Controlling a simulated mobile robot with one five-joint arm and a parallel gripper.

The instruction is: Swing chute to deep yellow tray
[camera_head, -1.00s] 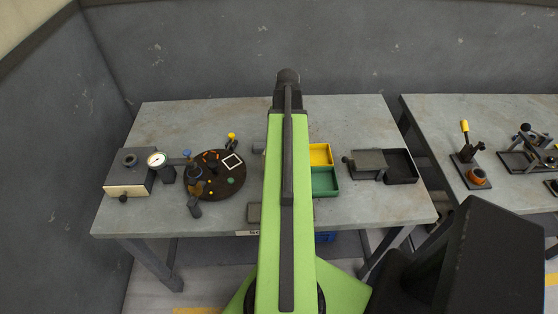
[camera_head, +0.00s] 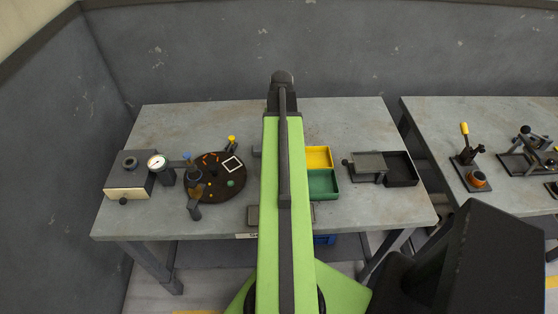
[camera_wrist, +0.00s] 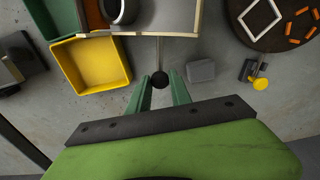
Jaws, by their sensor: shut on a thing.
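My gripper (camera_wrist: 160,88) has its green fingers closed around a black ball knob (camera_wrist: 160,80) in the wrist view. A thin rod runs from the knob up to a pale panel with a light edge (camera_wrist: 178,20), which looks like part of the chute; the rest is cut off at the top. The deep yellow tray (camera_wrist: 92,66) lies left of the knob, empty and apart from the fingers. It also shows in the head view (camera_head: 319,157), behind the green tray (camera_head: 323,184). There my arm hides the gripper, the knob and most of the chute.
A dark round plate (camera_head: 225,186) with small parts is left of my arm. A grey block (camera_wrist: 201,70) and a yellow-knobbed fitting (camera_wrist: 260,83) stand right of the knob in the wrist view. A black tray (camera_head: 402,168) is at the right, with bare bench behind.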

